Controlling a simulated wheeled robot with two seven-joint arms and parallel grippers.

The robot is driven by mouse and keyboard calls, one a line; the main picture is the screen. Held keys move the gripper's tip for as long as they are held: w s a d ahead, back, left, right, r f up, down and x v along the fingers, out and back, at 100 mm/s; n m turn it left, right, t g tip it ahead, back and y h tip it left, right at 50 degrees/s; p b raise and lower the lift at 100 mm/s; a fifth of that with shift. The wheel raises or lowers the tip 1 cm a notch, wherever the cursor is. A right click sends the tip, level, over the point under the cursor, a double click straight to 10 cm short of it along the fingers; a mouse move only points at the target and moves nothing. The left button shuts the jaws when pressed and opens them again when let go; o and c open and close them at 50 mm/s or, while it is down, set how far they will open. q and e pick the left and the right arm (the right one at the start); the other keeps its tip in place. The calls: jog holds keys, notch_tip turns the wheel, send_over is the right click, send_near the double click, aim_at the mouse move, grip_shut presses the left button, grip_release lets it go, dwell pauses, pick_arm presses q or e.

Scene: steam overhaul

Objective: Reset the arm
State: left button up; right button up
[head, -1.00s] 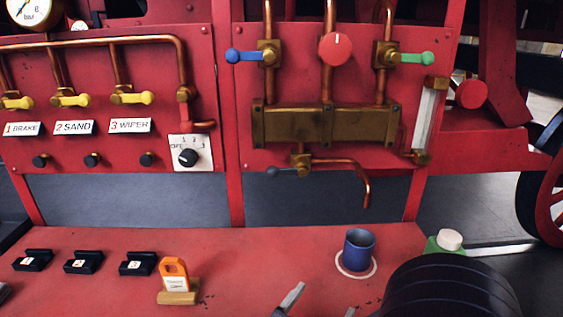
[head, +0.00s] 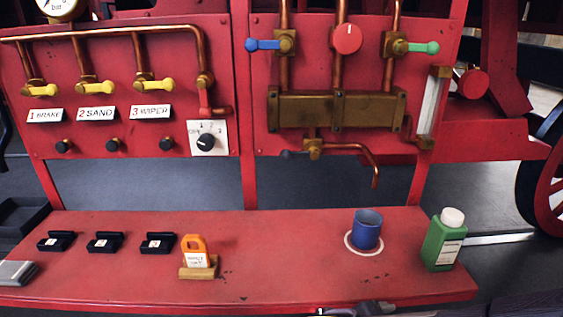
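Only a small grey part of what looks like my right gripper (head: 374,308) shows at the bottom edge, just in front of the red bench's front edge. Most of it is cut off, so I cannot tell whether its fingers are open or hold anything. My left gripper is out of view. The red bench (head: 300,276) carries a blue cup (head: 367,229) standing upright on a white ring, and a green bottle (head: 444,242) with a white cap at its right end.
An orange padlock-like tag (head: 194,250) stands in a wooden block. Several black holders (head: 104,243) line the bench's left, with a grey box (head: 15,273) at the corner. Behind are yellow valve levers (head: 154,85), a rotary switch (head: 206,141) and a brass manifold (head: 337,110).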

jog(key=s+d+f+m+g+y, duration=0.2)
jog(key=s+f+m+g+y, duration=0.15)
jog(key=s+m+y, duration=0.85)
notch_tip(320, 180, up, 17)
jog(key=w+a+m+t+y+p, duration=0.1)
jog(key=w+a+m+t+p, duration=0.1)
jog(key=m+p, duration=0.7)
jog(key=w+t+p, duration=0.1)
jog(key=t+p, duration=0.1)
jog(key=p, duration=0.1)
jog(key=shift+y+p, duration=0.3)
jog(key=shift+y, duration=0.1)
jog(key=shift+a, duration=0.1)
